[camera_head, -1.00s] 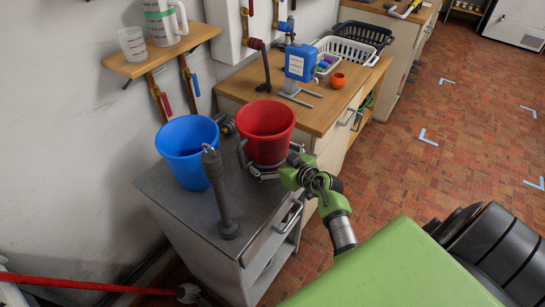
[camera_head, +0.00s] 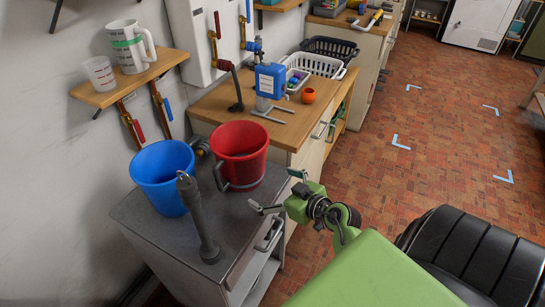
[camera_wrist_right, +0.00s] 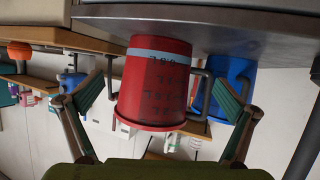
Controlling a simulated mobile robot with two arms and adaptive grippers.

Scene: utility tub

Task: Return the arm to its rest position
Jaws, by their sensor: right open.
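My right gripper (camera_head: 278,192) is open and empty in the head view, just off the right edge of the grey metal counter (camera_head: 150,220). In the wrist view its two fingers (camera_wrist_right: 165,115) stand wide apart, with the red bucket (camera_wrist_right: 155,85) seen between and beyond them. That view is upside down. The red bucket (camera_head: 240,155) stands upright on the counter, apart from the gripper, its handle towards the front left. My green right arm (camera_head: 365,275) comes in from the lower right. My left gripper is not in view.
A blue bucket (camera_head: 163,180) stands left of the red one. A grey upright pipe (camera_head: 198,220) rises near the counter's front. Behind, a wooden worktop (camera_head: 215,105) holds a blue canister (camera_head: 270,80), an orange cup (camera_head: 308,95) and baskets. The brick floor (camera_head: 440,130) at right is clear.

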